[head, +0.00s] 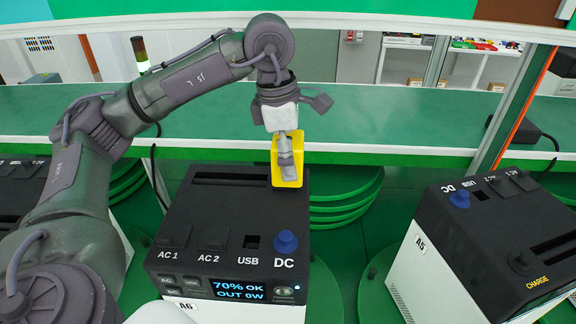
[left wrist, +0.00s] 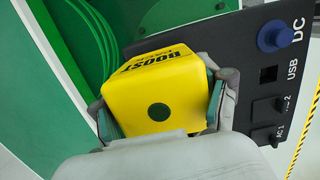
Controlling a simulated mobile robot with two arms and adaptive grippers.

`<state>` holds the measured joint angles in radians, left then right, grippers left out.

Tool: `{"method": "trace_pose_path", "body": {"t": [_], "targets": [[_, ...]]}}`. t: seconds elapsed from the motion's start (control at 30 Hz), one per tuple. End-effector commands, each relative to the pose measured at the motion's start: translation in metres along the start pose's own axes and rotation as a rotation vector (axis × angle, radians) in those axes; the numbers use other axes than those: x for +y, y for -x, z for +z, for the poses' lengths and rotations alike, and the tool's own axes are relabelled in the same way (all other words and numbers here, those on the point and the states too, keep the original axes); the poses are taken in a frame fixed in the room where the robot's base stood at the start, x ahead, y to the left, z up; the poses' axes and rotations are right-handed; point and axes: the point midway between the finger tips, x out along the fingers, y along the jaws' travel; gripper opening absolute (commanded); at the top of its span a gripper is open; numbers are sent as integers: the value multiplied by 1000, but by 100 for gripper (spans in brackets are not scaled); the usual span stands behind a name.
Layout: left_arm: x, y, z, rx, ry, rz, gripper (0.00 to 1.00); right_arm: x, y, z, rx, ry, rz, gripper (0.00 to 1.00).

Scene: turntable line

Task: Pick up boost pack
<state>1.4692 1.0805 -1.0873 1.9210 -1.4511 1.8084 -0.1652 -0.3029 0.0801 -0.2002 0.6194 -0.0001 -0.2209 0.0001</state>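The yellow boost pack (head: 289,176) is at the back right corner of the black top of power station A6 (head: 215,220). My left gripper (head: 285,152) comes down over it from above. In the left wrist view the boost pack (left wrist: 165,88) shows its lettering and a dark round dot, with a finger against each side. The gripper (left wrist: 160,112) looks shut on it. Whether the pack rests on the station or is just clear of it cannot be told. My right gripper is not in view.
A second station, A5 (head: 480,235), stands at the right with its own DC knob. A green shelf (head: 400,120) runs behind, with a black adapter and cable (head: 530,135) on it. Green round tiers (head: 340,205) show between the stations. A6 has a blue DC knob (head: 286,241).

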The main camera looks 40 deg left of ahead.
Motion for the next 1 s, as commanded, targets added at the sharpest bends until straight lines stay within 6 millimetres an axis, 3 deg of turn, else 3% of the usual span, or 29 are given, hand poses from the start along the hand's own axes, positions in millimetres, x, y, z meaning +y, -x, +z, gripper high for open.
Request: {"method": "trace_pose_path", "body": {"t": [0.03,0.37,0.73,1.0], "targets": [[0,0,0,0,-1,-1,58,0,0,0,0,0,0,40],[0,0,0,0,-1,-1,4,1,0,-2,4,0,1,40],[0,5,2,-4,-1,3,4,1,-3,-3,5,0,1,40],[0,30,6,-6,-1,4,4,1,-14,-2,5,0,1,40]]}}
